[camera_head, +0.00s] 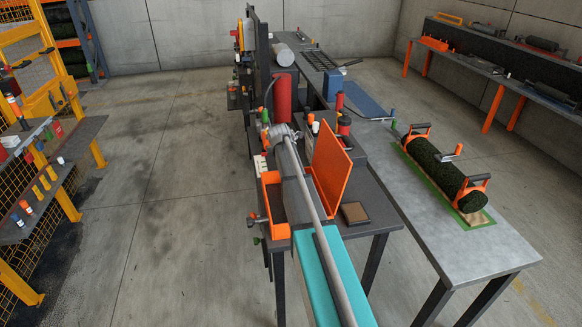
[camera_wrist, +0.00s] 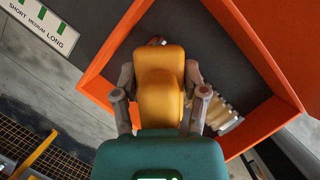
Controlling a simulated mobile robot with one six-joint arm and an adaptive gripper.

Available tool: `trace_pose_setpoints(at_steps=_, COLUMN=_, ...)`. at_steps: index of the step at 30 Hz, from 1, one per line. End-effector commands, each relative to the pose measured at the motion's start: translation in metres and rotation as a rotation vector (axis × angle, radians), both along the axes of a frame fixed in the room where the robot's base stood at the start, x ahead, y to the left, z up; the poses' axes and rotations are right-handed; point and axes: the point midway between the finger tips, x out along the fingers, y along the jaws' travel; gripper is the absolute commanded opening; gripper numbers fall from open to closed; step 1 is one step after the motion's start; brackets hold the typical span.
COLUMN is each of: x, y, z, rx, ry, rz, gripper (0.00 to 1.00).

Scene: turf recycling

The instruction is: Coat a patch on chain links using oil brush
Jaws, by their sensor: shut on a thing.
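My gripper (camera_wrist: 158,80) is shut on a yellow-orange block-shaped handle, which I take to be the oil brush (camera_wrist: 158,98). Its fingers press on the handle from both sides. The brush's far end is hidden behind the handle, so I cannot tell whether it touches anything. A row of pale metallic pieces, perhaps the chain links (camera_wrist: 226,122), shows partly behind the right finger, inside an orange-walled housing (camera_wrist: 110,52). The same orange housing seems to stand below my arm in the head view (camera_head: 271,190). The gripper itself is not clear there.
An upright orange panel (camera_head: 332,165) stands right of the housing. A red cylinder (camera_head: 283,95) is behind it. A turf roll (camera_head: 445,174) lies on the grey table (camera_head: 480,250) at right. A size label (camera_wrist: 42,22) is at upper left. Open floor (camera_head: 170,150) lies at left.

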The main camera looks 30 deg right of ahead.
Motion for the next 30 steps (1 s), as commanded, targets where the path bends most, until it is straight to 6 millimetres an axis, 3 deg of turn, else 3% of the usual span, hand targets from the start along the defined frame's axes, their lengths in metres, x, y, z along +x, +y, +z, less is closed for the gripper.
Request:
trace_pose_setpoints(at_steps=4, x=0.000, y=0.000, z=0.011, rx=0.000, ry=0.000, rz=0.000, gripper=0.18)
trace_pose_setpoints(at_steps=20, x=0.000, y=0.000, z=0.015, rx=0.000, ry=0.000, rz=0.000, gripper=0.18)
trace_pose_setpoints(at_steps=30, x=0.000, y=0.000, z=0.038, rx=0.000, ry=0.000, rz=0.000, gripper=0.18)
